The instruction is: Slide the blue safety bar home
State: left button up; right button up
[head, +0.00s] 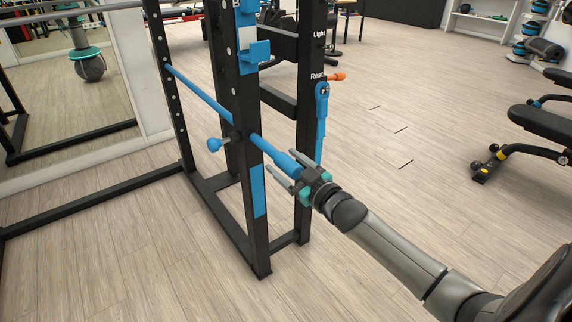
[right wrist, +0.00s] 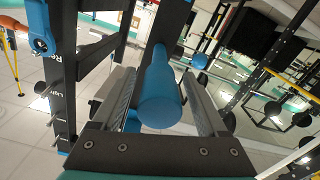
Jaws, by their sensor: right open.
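The blue safety bar (head: 205,95) runs from the rear upright (head: 172,90) through the front upright (head: 247,150) of the black rack. Its thicker blue end sticks out on the near side towards my right gripper (head: 281,164). In the right wrist view, the bar's rounded end (right wrist: 160,98) lies between the two open fingers of my right gripper (right wrist: 158,84). A gap shows on the right side; contact on the left is unclear. The bar's far end at the rear upright is too small to judge. My left gripper is not in view.
A blue knob (head: 214,144) sticks out left of the front upright. A blue lever (head: 321,110) and an orange knob (head: 337,76) are on the post behind my gripper. A black bench (head: 540,122) stands at far right. The floor between is clear.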

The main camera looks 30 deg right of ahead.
grip_shut()
dwell(0.6)
dwell(0.8)
